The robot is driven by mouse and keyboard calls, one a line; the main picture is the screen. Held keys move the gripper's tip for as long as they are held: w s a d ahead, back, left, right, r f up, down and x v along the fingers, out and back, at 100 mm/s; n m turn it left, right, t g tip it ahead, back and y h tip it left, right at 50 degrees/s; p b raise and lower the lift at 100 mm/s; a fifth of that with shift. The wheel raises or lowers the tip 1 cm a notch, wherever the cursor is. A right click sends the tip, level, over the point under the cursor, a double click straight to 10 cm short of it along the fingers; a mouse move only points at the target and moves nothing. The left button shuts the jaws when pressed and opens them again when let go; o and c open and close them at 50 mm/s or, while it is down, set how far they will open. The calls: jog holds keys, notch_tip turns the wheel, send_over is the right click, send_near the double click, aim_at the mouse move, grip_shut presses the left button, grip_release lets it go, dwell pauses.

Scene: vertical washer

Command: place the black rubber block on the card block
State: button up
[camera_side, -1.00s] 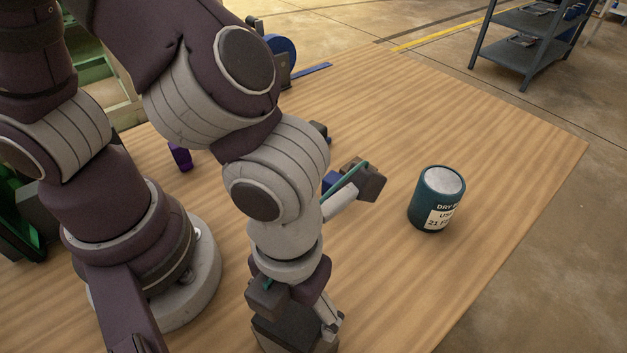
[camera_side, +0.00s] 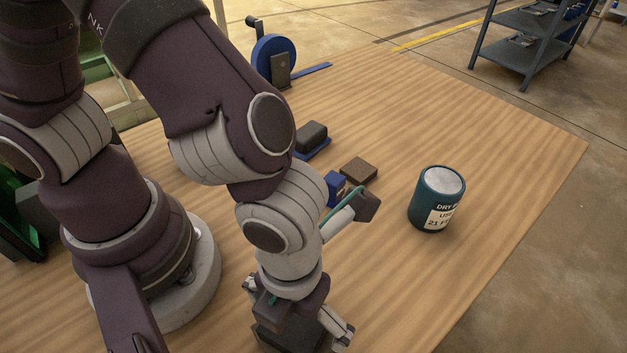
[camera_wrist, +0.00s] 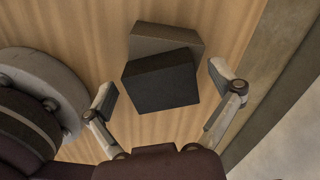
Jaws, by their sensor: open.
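The black rubber block (camera_wrist: 160,82) shows in the wrist view as a dark block overlapping a lighter grey-brown block, which looks like the card block (camera_wrist: 165,38). The two are turned a little against each other. The dark one appears to lie on the lighter one, but I cannot tell how fully it rests there. My gripper (camera_wrist: 165,92) is open, one finger on each side of the dark block, with visible gaps on both sides. In the side view my gripper (camera_side: 298,310) is at the bottom edge, and the card block is not clearly visible there.
A dark block (camera_side: 311,132) on a blue base (camera_side: 318,151), a brown block (camera_side: 358,170) and a blue block (camera_side: 334,186) stand behind my wrist. A teal can (camera_side: 432,205) stands to the right. A blue reel (camera_side: 272,58) is at the back.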

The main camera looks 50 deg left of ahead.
aim_at(298, 318)
notch_tip(298, 318, up, 12)
jog(key=w+a+r+n+t, duration=0.1)
jog(key=w+a+n+t, duration=0.1)
jog(key=a+n, duration=0.7)
jog(key=w+a+r+n+t, duration=0.2)
jog(key=a+n, duration=0.7)
jog(key=n, duration=1.3)
jog(key=shift+w+a+r+t, duration=0.35)
jog(key=shift+w+t, duration=0.45)
jog(key=shift+w, duration=0.35)
